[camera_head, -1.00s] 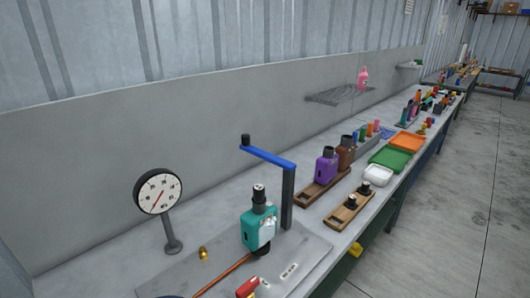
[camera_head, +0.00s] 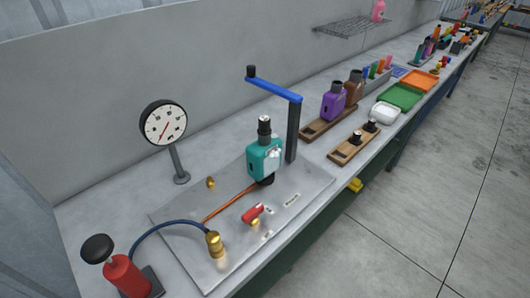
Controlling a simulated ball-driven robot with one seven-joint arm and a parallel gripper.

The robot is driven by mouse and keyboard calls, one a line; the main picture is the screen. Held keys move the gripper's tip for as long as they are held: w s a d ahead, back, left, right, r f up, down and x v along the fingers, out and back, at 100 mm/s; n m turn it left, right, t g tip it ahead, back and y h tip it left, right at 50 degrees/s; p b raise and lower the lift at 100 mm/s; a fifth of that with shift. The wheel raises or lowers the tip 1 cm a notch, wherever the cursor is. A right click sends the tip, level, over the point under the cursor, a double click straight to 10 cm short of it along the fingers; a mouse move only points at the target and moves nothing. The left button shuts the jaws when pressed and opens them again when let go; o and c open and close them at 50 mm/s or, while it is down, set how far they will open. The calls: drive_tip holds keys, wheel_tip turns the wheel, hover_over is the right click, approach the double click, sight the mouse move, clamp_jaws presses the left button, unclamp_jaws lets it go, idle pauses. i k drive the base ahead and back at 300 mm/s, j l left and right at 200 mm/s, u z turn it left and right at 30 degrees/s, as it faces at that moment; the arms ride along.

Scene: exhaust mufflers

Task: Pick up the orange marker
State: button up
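A second cluster of coloured upright items (camera_head: 426,47) stands farther along the bench, too small to tell apart. My gripper is not in view.
The near bench holds a metal plate (camera_head: 300,180) with a teal device (camera_head: 264,160), a dial gauge (camera_head: 163,123) and a red pump (camera_head: 125,276). Floor (camera_head: 440,190) at right is clear.

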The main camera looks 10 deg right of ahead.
sight(382, 61)
drive_tip(key=i+l+u, duration=0.1)
drive_tip(key=l, duration=0.25)
drive_tip(key=i+l+u, duration=0.1)
drive_tip(key=l, duration=0.3)
drive_tip(key=i+l, duration=0.25)
drive_tip(key=l, duration=0.15)
drive_tip(key=i+l+u, duration=0.15)
drive_tip(key=l, duration=0.25)
drive_tip(key=l+u, duration=0.1)
drive_tip(key=l, duration=0.3)
drive_tip(key=i+l+u, duration=0.15)
drive_tip(key=l+u, duration=0.35)
drive_tip(key=l, duration=0.9)
drive_tip(key=k+l+u, duration=0.15)
drive_tip(key=l+u, duration=0.3)
drive_tip(key=l, duration=0.95)
